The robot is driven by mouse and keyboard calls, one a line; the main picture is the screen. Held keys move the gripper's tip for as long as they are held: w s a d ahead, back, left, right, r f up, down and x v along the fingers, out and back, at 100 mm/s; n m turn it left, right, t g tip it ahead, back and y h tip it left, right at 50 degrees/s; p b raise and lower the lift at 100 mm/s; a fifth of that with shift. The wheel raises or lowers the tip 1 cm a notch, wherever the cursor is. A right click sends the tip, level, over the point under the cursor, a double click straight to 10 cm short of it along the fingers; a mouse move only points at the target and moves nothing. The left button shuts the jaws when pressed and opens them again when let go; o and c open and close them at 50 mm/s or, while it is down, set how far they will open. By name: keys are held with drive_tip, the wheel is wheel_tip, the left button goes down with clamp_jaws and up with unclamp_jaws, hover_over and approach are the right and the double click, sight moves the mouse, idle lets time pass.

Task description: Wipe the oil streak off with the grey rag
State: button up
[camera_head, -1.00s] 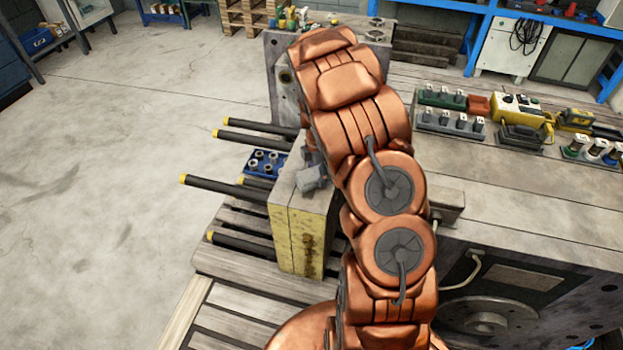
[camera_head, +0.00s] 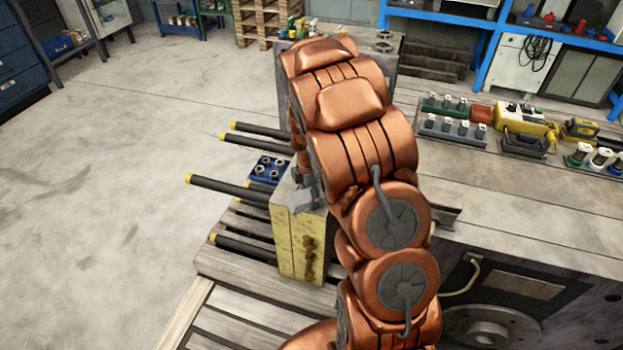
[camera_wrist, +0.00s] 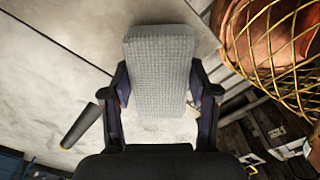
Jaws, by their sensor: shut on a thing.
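The oil streak (camera_head: 309,258) is a dark brown, blotchy vertical mark on the yellow front face of a mould block (camera_head: 287,244) in the head view. The grey rag (camera_wrist: 158,70) is a pale, textured pad in the wrist view. My gripper (camera_wrist: 160,92) is shut on it, with one dark finger at each side. In the head view my copper arm hides most of the gripper. A small grey shape, perhaps the rag or part of the gripper, shows at the block's top edge, above the streak. I cannot tell whether it touches the block.
Black rods with yellow tips (camera_head: 228,188) stick out left of the block. A blue tray (camera_head: 268,169) of metal parts sits behind it. Slatted wood lies below. A bench with tools (camera_head: 525,125) is at right. The floor at left is clear.

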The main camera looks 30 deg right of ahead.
wheel_tip(320, 180, up, 2)
drive_tip(key=shift+w+d+r, duration=0.1)
drive_tip(key=shift+w, duration=0.05)
drive_tip(key=shift+d+r+p, duration=0.1)
drive_tip(key=shift+r+p, duration=0.35)
drive_tip(key=shift+r, duration=2.3)
